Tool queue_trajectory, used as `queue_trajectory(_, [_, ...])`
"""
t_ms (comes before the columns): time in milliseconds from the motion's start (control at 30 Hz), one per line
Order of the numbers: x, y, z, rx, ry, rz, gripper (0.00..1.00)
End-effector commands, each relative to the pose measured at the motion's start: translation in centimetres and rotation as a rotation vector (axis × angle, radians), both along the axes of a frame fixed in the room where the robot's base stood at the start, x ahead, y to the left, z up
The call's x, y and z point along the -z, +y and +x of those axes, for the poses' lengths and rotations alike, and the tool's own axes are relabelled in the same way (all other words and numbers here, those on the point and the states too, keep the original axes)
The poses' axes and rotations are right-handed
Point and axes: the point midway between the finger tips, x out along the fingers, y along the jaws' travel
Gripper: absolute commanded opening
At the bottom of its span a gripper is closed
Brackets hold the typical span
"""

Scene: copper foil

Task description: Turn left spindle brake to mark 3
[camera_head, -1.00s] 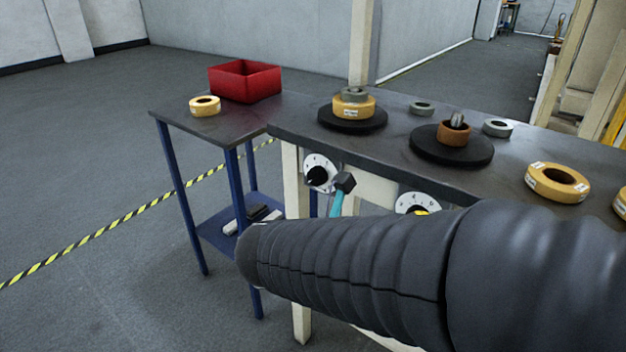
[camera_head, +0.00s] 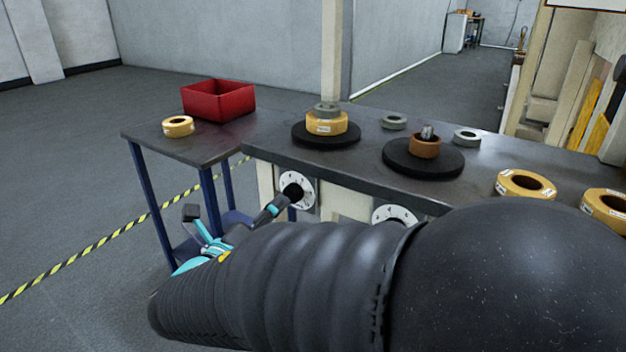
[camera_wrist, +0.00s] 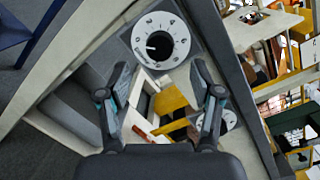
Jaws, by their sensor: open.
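The left dial (camera_head: 303,203), white with dark numerals and a black knob (camera_head: 292,190), is on the bench front below the left spindle (camera_head: 325,137). In the wrist view the dial (camera_wrist: 179,42) lies ahead of the fingertips, its knob (camera_wrist: 158,46) roughly centred between them. My gripper (camera_head: 232,210) is open and empty, left of and below the dial in the head view; its right fingertip appears close to the dial's edge. In the wrist view my gripper (camera_wrist: 160,67) appears apart from the knob. Which mark the knob points to is too small to tell.
A second dial (camera_head: 390,214) is to the right, partly hidden by my arm. The bench top (camera_head: 367,171) bears tape rolls and a right spindle (camera_head: 423,163). A side table (camera_head: 205,147) with a red bin (camera_head: 219,101) stands left. Floor is free at far left.

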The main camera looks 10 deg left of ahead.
Motion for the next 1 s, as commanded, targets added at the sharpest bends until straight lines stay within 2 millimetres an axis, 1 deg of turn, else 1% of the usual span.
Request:
queue_trajectory(33, [0.0,-0.4,1.0,0.004,0.001,0.000,0.65])
queue_trajectory(100, [0.0,-0.7,2.2,0.004,0.000,0.001,0.65])
queue_trajectory(300, [0.0,-1.4,4.9,0.002,0.000,0.001,0.65])
queue_trajectory(500, [0.0,-1.7,6.0,0.001,0.000,0.001,0.65])
queue_trajectory(767, [0.0,-1.7,6.1,-0.001,0.001,0.001,0.65])
queue_trajectory(800, [0.0,-1.7,6.1,-0.001,0.001,0.001,0.63])
queue_trajectory(833, [0.0,-1.7,6.1,-0.001,0.001,0.001,0.55])
queue_trajectory(867, [0.0,-1.7,6.1,-0.001,0.001,0.001,0.48])
queue_trajectory(900, [0.0,-1.7,6.1,0.000,0.001,0.001,0.38])
queue_trajectory(967, [0.0,-1.7,6.1,0.000,0.001,0.001,0.23])
queue_trajectory(1000, [0.0,-1.7,6.1,0.000,0.001,0.001,0.13])
